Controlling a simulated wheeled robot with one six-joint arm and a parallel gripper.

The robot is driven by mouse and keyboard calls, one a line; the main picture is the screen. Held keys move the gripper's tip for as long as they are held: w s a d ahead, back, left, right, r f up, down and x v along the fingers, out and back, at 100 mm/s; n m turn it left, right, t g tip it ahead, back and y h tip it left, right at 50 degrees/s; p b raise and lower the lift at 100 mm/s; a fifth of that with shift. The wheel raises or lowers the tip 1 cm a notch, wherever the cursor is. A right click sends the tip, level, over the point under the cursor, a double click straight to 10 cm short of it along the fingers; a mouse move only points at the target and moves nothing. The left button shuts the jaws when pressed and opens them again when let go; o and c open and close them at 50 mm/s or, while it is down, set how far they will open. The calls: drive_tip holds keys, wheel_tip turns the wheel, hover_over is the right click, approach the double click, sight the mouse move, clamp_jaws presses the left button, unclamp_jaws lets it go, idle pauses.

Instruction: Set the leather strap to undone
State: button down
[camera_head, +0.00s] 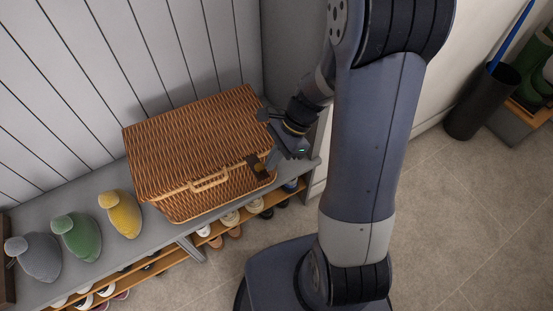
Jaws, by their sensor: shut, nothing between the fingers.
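A brown wicker hamper (200,140) stands on the grey bench, its lid down. A wicker handle (209,181) is on its front. A dark leather strap (256,164) shows at the front right of the hamper, by the lid's edge. My gripper (272,160) is shut and empty, right beside the strap at the hamper's right front corner. I cannot tell whether it touches the strap. The gripper hides part of that corner, and the strap's fastening is too small to read.
Grey (38,257), green (77,238) and yellow (121,214) rounded objects stand on the bench (160,235) left of the hamper. Shoes (232,218) fill the shelves below. A black bin (482,103) with a blue stick stands at the far right.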

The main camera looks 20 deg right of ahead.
drive_tip(key=shift+a+r, duration=0.15)
drive_tip(key=shift+r, duration=0.1)
drive_tip(key=p, duration=0.1)
drive_tip(key=r+p, duration=0.1)
drive_tip(key=shift+w+a+r+p, duration=0.2)
drive_tip(key=shift+w+a+p, duration=0.1)
drive_tip(key=shift+w+a, duration=0.1)
drive_tip(key=shift+r, duration=0.15)
